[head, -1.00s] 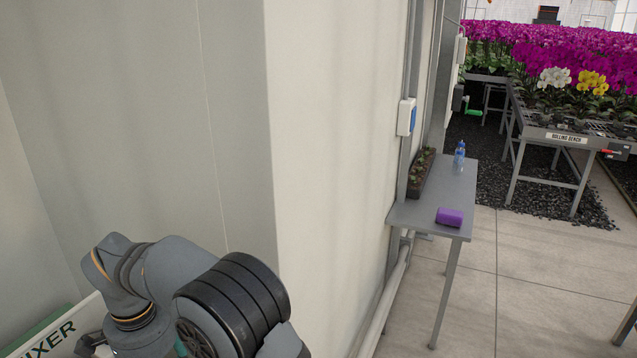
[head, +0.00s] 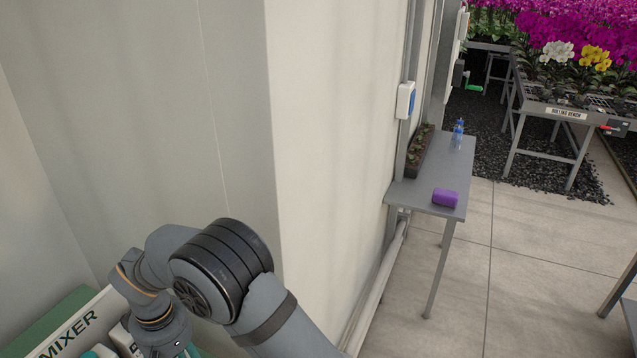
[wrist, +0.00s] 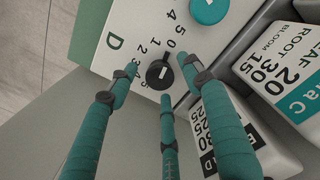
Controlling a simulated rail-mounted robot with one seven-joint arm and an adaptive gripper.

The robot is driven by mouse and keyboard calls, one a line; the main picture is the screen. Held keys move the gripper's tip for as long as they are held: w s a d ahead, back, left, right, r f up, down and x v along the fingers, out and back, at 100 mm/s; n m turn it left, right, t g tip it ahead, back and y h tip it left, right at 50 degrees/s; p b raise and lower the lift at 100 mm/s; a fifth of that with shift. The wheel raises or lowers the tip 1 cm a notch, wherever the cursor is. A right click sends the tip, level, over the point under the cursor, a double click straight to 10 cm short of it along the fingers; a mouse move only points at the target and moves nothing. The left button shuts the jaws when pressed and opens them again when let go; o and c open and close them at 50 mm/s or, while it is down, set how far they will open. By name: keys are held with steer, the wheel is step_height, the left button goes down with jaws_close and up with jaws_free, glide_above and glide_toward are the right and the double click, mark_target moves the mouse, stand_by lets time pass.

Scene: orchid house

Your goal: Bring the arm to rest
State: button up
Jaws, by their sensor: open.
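The fingertips are over a white panel (wrist: 95,45) with a black knob (wrist: 160,74) marked with numbers and the letter D. I cannot tell whether a fingertip touches the knob.
The mixer (head: 75,325) stands at the lower left, with labelled white containers (wrist: 285,80) beside its panel. A grey table (head: 425,195) holds a purple object (head: 445,198), a bottle (head: 458,134) and a planter (head: 420,152).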

steer(key=n+p, duration=0.2)
steer(key=n, duration=0.2)
steer(key=shift+r, duration=0.2)
steer(key=shift+f+n+p, duration=0.2)
steer(key=shift+n+p, duration=0.65)
steer(key=shift+n, duration=0.55)
steer(key=m+b, duration=0.1)
steer(key=m, duration=0.1)
steer(key=m+b, duration=0.2)
steer(key=shift+f, duration=0.3)
steer(key=m+b, duration=0.3)
steer(key=m, duration=0.1)
steer(key=m+b, duration=0.2)
steer(key=m, duration=0.3)
steer(key=m+b, duration=0.1)
steer(key=m, duration=0.1)
steer(key=m+b, duration=0.1)
steer(key=m, duration=0.1)
steer(key=shift+r, duration=0.3)
